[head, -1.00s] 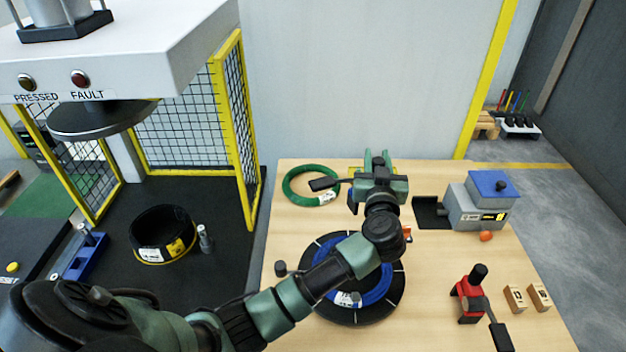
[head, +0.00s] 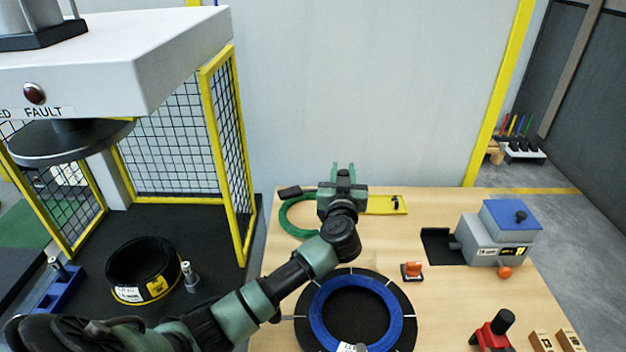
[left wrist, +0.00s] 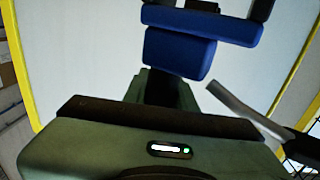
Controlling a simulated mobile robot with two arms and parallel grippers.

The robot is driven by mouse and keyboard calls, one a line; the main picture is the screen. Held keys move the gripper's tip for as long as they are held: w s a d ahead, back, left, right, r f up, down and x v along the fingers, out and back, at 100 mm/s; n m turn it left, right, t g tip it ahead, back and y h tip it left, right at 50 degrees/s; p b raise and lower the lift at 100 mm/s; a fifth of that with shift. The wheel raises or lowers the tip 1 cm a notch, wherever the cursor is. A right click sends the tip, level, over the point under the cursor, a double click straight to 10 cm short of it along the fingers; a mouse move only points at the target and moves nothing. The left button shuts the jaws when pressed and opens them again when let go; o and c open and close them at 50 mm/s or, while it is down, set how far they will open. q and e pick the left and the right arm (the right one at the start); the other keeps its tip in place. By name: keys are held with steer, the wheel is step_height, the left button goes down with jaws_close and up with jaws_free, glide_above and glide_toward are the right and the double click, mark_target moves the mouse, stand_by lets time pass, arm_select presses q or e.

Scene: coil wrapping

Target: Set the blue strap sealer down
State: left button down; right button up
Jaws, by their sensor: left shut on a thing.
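My left gripper (head: 344,178) is over the back of the table, beside the green coil, with its fingers pointing away. It is shut on the blue strap sealer, which the left wrist view shows as a blue body (left wrist: 180,52) with black parts and a grey lever ending in a black handle. In that view the gripper (left wrist: 165,88) is right at the blue body. In the head view the sealer's body is hidden behind the gripper; a dark handle (head: 290,192) sticks out to its left. I cannot tell its height above the table. My right gripper is not in view.
The green coil (head: 289,219) lies at the back left. A blue coil (head: 318,318) lies on a black round stand in front. A grey machine (head: 495,250), an orange-and-black item (head: 412,271) and a red tool (head: 494,333) stand right.

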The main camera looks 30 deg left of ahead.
arm_select(q)
steer(key=w+a, duration=0.1)
steer(key=a, duration=0.9)
step_height(320, 180, down, 7)
steer(key=b, duration=0.2)
steer(key=shift+w+d, duration=0.15)
steer(key=shift+w, duration=0.1)
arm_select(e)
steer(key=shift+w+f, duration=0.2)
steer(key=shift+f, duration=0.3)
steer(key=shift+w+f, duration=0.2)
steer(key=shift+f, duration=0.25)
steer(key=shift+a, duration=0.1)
arm_select(q)
steer(key=c, duration=1.1)
jaws_free()
steer(key=shift+f, duration=0.15)
steer(key=shift+c, duration=0.2)
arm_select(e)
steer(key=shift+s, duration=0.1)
